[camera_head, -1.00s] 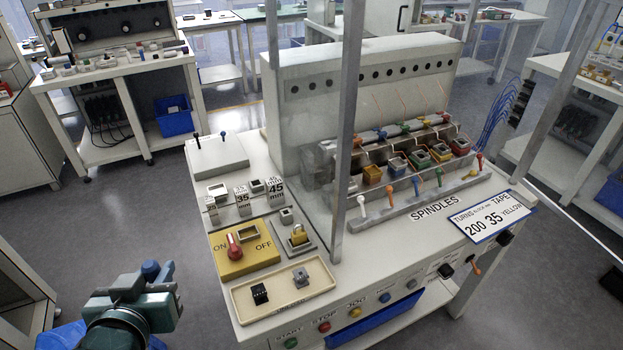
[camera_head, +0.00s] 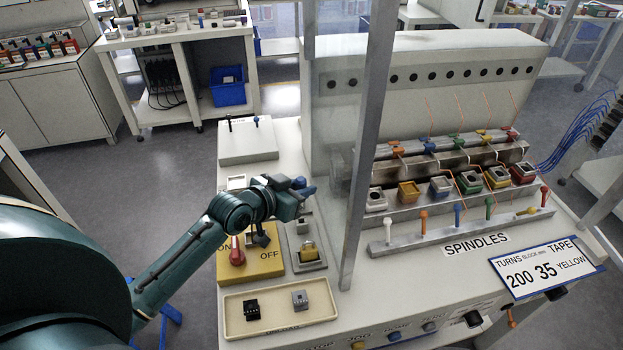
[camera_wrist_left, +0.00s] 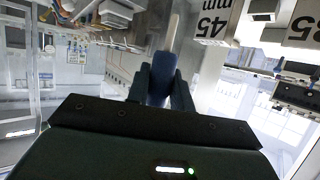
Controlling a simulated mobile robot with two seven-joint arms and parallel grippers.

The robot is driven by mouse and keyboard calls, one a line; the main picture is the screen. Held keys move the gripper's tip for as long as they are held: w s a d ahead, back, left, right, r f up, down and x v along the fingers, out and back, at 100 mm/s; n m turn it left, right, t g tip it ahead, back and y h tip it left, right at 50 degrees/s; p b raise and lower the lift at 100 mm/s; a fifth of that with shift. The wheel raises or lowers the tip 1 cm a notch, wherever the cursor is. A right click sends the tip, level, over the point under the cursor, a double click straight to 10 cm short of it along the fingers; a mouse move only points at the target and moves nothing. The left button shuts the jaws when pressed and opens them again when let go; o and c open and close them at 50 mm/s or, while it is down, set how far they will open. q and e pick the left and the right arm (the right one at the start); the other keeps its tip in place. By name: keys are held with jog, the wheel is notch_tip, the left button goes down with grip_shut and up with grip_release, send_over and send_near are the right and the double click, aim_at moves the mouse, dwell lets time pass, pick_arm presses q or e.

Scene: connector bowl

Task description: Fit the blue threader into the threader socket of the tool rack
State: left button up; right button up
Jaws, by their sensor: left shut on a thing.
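My left gripper (camera_head: 292,195) reaches over the left part of the bench, above the ON/OFF panel. It is shut on the blue threader (camera_head: 309,190). In the left wrist view the blue threader (camera_wrist_left: 161,78) sits between the fingers, and its pale thin tip points away from me. A low white block (camera_head: 247,143) at the bench's back left holds two small upright pegs and may be the tool rack. The gripper is in front of this block and apart from it. I cannot make out the threader socket. My right gripper is not in view.
A yellow ON/OFF panel (camera_head: 262,266) with a red knob lies below the arm. A cream tray (camera_head: 262,332) holds two small connectors. A grey post (camera_head: 362,160) rises right of the gripper. Beyond it a grey bar (camera_head: 472,232) carries coloured pegs, the yellow one lying over.

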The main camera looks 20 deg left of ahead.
pick_arm(q)
jog(key=shift+s+r, duration=0.1)
jog(key=shift+s, duration=0.1)
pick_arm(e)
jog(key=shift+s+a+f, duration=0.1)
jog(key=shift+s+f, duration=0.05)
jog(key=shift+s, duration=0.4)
pick_arm(q)
jog(key=shift+f+b, duration=0.55)
jog(key=shift+f, duration=0.45)
jog(key=shift+f+b, duration=0.4)
jog(key=shift+f, duration=0.75)
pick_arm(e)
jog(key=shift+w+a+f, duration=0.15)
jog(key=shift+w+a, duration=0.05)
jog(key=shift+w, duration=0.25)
pick_arm(q)
jog(key=shift+b, duration=0.3)
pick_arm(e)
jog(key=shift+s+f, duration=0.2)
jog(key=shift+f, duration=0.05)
pick_arm(q)
jog(key=shift+f, duration=0.45)
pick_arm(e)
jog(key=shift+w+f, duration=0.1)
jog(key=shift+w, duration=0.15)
